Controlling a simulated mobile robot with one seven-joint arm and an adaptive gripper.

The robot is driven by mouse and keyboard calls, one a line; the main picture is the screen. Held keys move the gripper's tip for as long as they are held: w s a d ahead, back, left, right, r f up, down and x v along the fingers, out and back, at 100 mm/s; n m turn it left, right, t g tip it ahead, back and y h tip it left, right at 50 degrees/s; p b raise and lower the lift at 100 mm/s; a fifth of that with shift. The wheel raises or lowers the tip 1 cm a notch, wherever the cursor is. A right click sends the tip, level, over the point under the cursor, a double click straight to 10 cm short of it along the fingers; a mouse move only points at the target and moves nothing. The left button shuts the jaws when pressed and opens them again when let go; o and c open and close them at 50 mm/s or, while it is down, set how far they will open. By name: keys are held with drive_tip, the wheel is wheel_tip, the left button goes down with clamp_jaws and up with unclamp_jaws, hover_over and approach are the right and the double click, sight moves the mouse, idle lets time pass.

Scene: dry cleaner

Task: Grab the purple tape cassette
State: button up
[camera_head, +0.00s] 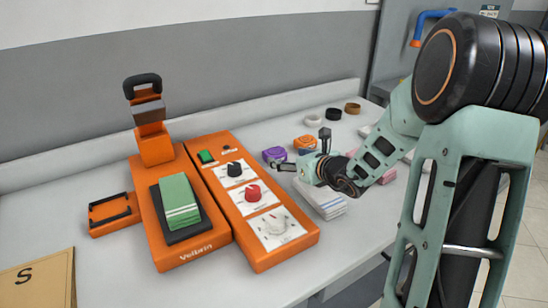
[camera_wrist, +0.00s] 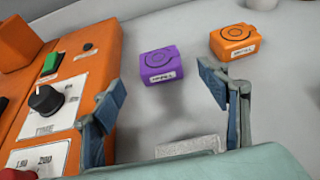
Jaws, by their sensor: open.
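The purple tape cassette (camera_head: 273,154) lies on the white counter, to the right of the orange control panel. In the wrist view the purple cassette (camera_wrist: 161,64) shows whole, with a ring on its top and a white label on its near side. My gripper (camera_head: 284,168) is beside it in the head view. In the wrist view my gripper (camera_wrist: 160,88) is open and empty, its two blue-grey fingers spread apart. The cassette appears beyond the fingertips and between them across the picture. Nothing is held.
An orange cassette (camera_wrist: 234,41) sits just right of the purple one. The orange control panel (camera_head: 252,204) with knobs stands left, beside an orange press (camera_head: 184,243) holding green cloth. Folded white cloth (camera_head: 325,203) lies below my gripper. Several tape rolls sit at the back.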

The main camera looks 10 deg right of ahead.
sight(277, 154)
drive_tip(key=x, duration=0.6)
drive_tip(key=shift+w+a+f, duration=0.1)
drive_tip(key=shift+w, duration=0.05)
drive_tip(key=c, duration=1.2)
